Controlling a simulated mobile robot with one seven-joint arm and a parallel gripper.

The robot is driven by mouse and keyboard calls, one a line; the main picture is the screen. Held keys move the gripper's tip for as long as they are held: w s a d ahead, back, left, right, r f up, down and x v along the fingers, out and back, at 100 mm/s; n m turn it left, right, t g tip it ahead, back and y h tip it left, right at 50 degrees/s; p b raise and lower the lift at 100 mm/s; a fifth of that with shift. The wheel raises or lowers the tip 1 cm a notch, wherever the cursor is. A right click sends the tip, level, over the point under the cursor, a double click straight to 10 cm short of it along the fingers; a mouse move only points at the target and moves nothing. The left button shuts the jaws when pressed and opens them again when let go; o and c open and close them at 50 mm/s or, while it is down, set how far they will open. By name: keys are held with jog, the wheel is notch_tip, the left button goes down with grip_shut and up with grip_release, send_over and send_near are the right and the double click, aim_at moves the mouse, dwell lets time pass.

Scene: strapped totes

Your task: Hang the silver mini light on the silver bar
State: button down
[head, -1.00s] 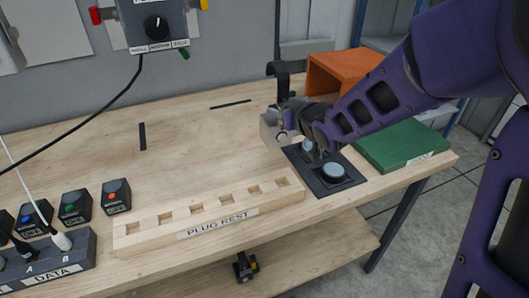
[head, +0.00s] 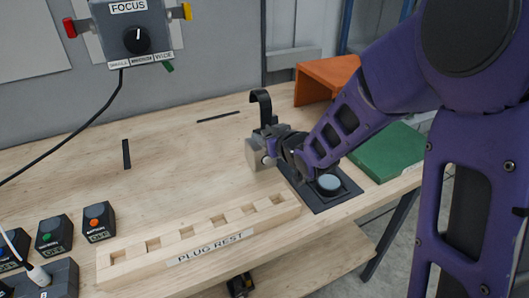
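The silver mini light (head: 252,154) is a small silver body with a tall black hook (head: 262,105) rising above it. My gripper (head: 270,147) is at the light and appears shut on it, holding it upright with the hook's curve at the top. The fingers are small and partly hidden by the light and my purple arm. The light appears to be above the workbench, beside a dark pad. I see no silver bar in this view.
A wooden plug rest (head: 205,243) lies along the bench front, with several small dark boxes to its left. A dark pad with a round pale disc (head: 329,183), a green case (head: 385,150) and an orange stand (head: 322,82) are at right. A focus box (head: 135,30) hangs above. The bench middle is clear.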

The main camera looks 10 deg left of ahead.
jog(key=shift+f, duration=1.9)
jog(key=shift+f+b, duration=0.2)
jog(key=shift+b, duration=0.25)
jog(key=c, duration=0.5)
grip_release()
jog(key=shift+r+p, duration=0.2)
jog(key=shift+p, duration=0.15)
jog(key=v, duration=1.2)
jog(key=shift+f+b, duration=0.15)
jog(key=shift+b, duration=0.2)
